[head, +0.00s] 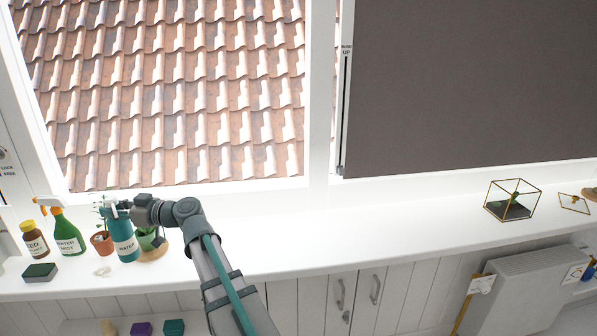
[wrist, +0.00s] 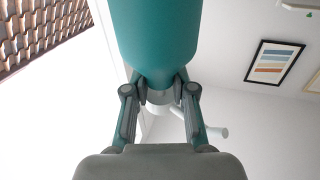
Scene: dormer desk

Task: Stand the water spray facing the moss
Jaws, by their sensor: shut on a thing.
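The teal spray bottle labelled WATER (head: 123,241) is upright at the left part of the white sill. My gripper (head: 125,208) comes in from the right and is shut on its neck, just below the white spray head. In the wrist view the teal body (wrist: 153,35) fills the top, with the neck between my fingers (wrist: 160,92) and the white nozzle (wrist: 215,132) pointing to the lower right. I cannot tell whether the base touches the sill. A gold-framed glass case (head: 513,201) at the far right holds something dark and green, possibly the moss.
Left of the held bottle are a terracotta pot (head: 101,243), a green WATER MIST spray (head: 67,238), a brown bottle (head: 34,240) and a dark green block (head: 40,272). The sill's middle (head: 350,215) is clear.

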